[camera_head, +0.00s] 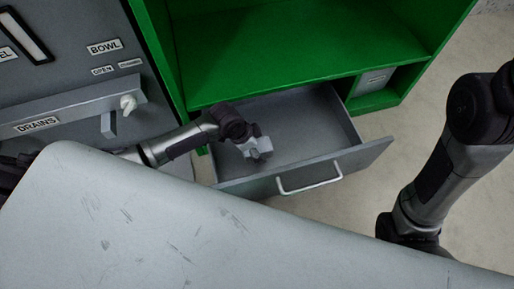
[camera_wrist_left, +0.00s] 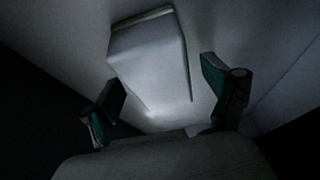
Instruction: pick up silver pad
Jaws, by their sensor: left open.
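The silver pad (camera_wrist_left: 150,55) shows in the left wrist view as a pale grey, box-like block on the grey drawer floor. My left gripper (camera_wrist_left: 167,93) is open and empty, with one finger low on each side of the block's near end. The block lies ahead of and between the fingers, and I cannot tell whether they touch it. In the head view my left gripper (camera_head: 257,149) reaches down into the open drawer (camera_head: 310,125). The pad cannot be told apart from the gripper there. My right gripper is hidden behind the table edge; only its arm shows.
The drawer stands pulled out under a green shelf unit (camera_head: 290,45), with its front and handle (camera_head: 309,180) facing the table (camera_head: 180,225). A grey panel (camera_head: 70,75) with labels and a white knob stands at the left. Drawer walls surround my left gripper.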

